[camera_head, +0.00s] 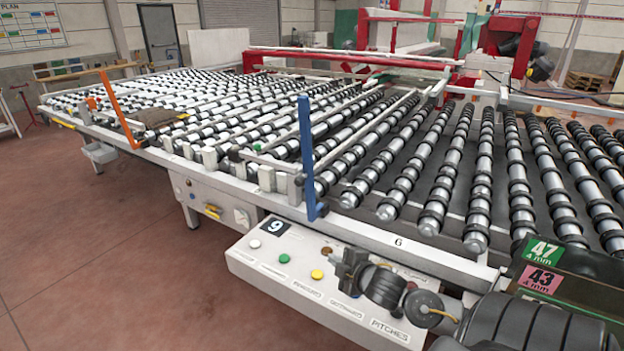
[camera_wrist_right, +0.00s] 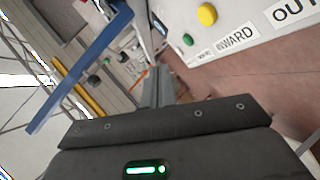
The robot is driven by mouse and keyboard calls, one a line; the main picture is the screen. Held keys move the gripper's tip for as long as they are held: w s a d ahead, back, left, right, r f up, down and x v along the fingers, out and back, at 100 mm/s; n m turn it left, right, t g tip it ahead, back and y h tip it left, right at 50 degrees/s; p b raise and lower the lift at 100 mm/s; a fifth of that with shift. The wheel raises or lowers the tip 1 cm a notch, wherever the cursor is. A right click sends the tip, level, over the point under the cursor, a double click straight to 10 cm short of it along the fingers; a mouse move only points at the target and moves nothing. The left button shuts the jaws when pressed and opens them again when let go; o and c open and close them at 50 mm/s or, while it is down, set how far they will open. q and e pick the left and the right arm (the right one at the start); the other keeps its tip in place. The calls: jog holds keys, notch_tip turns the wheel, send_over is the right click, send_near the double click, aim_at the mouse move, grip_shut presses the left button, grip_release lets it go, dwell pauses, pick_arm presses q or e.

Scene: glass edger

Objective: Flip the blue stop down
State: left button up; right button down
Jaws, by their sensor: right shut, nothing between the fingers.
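The blue stop (camera_head: 306,150) stands upright at the front edge of the roller conveyor, above the control panel. It also shows in the right wrist view as a long blue bar (camera_wrist_right: 80,68) slanting on the left side. My right gripper (camera_head: 346,266) is in front of the control panel, below and to the right of the blue stop's base, apart from it. In the right wrist view its fingers (camera_wrist_right: 157,80) are shut together with nothing between them. My left gripper is not in view.
The control panel (camera_head: 262,262) with coloured buttons juts out below the conveyor edge, close to my right gripper. An orange stop (camera_head: 120,112) stands farther left on the same edge. The conveyor rollers (camera_head: 410,165) are bare behind the blue stop. Open floor (camera_head: 85,240) lies front left.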

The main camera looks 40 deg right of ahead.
jog(key=w+d+r+n+t+y, duration=0.1)
jog(key=w+d+r+n+t, duration=0.1)
jog(key=r, duration=0.6)
jog(key=w+d+r+n+t+y, duration=0.2)
jog(key=w+r+n, duration=0.3)
jog(key=r, duration=0.4)
jog(key=shift+w+d+n+t, duration=0.15)
jog(key=shift+d+n+t, duration=0.2)
jog(key=shift+n+t, duration=0.2)
jog(key=w+d+p, duration=0.3)
jog(key=w+p, duration=0.2)
jog(key=w, duration=0.6)
jog(key=shift+d+r+p, duration=0.15)
jog(key=shift+r+p, duration=0.15)
jog(key=shift+p, duration=0.1)
jog(key=shift+w, duration=0.1)
